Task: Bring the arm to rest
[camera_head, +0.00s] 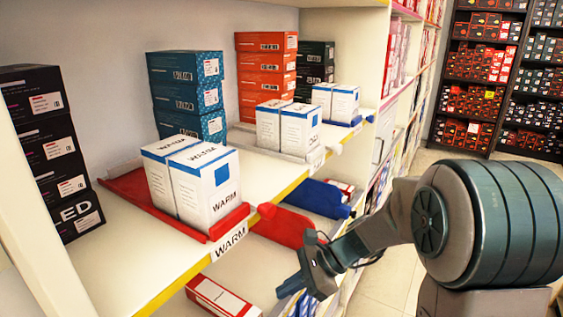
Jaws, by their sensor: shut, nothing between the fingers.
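My arm (440,225) reaches in from the right side of the picture, bent, with its large rounded joint close to the camera. My gripper (289,286) hangs at the arm's left end, in front of the shelf's lower level. It is shut and holds nothing. Its fingertips are small and partly hard to make out against the lower shelf.
White WARM boxes (203,188) stand in a red tray (130,191) on the upper shelf (110,262), left of my gripper. Red (287,226) and blue (322,198) items lie below, near my gripper. Open floor (384,279) shows beneath my arm.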

